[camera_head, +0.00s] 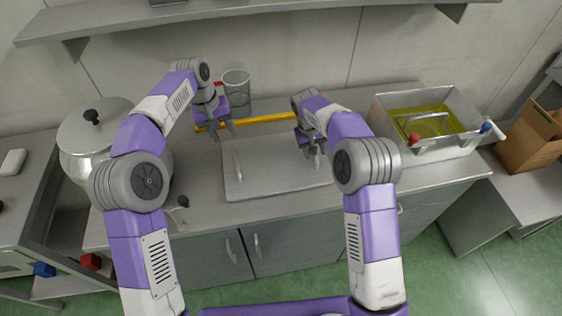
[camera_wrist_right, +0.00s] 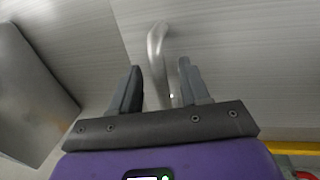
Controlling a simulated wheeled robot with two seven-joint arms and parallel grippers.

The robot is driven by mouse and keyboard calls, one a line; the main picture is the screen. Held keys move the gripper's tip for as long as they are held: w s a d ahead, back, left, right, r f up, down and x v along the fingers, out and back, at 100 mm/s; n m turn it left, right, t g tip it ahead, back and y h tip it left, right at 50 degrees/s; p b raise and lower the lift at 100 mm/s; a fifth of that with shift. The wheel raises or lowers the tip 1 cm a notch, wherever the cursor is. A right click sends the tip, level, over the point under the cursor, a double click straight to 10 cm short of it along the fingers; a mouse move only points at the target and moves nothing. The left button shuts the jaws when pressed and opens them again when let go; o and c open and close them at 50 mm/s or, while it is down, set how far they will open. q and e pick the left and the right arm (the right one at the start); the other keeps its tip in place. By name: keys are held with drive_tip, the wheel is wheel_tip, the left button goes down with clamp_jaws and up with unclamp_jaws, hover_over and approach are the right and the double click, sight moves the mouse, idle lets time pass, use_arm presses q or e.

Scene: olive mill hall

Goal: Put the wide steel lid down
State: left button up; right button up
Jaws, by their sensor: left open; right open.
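The wide steel lid (camera_head: 275,175) is a flat rectangular plate lying on the steel counter, in the middle of the head view. Its left bar handle (camera_head: 238,163) stands clear. My left gripper (camera_head: 222,133) is open and empty, behind and a little left of that handle. My right gripper (camera_head: 311,152) is over the lid's right end and hides much of it in the head view. In the right wrist view its open fingers (camera_wrist_right: 158,88) stand on either side of a bar handle (camera_wrist_right: 157,55), without closing on it.
A yellow bar (camera_head: 262,119) lies behind the lid. A big pot (camera_head: 72,150) with a black-knobbed lid is at the left. A steel tray of yellow-green liquid (camera_head: 470,145) is at the right, before a cardboard box (camera_head: 530,140).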

wheel_tip(320, 180, up, 12)
drive_tip(key=a, duration=0.2)
drive_tip(key=shift+s+a+f, duration=0.15)
drive_tip(key=shift+f, duration=0.1)
